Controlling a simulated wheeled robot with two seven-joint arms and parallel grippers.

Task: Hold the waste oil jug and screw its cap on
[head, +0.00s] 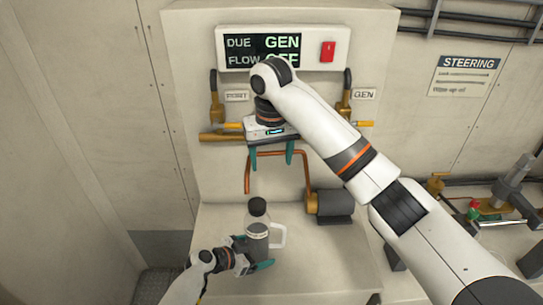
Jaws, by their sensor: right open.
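The waste oil jug (256,241), grey with a white side handle and a label, stands upright on the light ledge. A dark cap (257,206) sits on its neck; I cannot tell how tight it is. My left gripper (250,254) reaches in from the lower left, with its teal fingers closed around the lower body of the jug. My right gripper (272,156) points down, open and empty, above and slightly right of the cap, clear of it.
Behind are a display panel (283,48) with a red switch (327,51), brass valves with yellow handles, and a copper pipe (283,153). A dark pump (334,206) stands right of the jug. The ledge (310,260) is clear in front.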

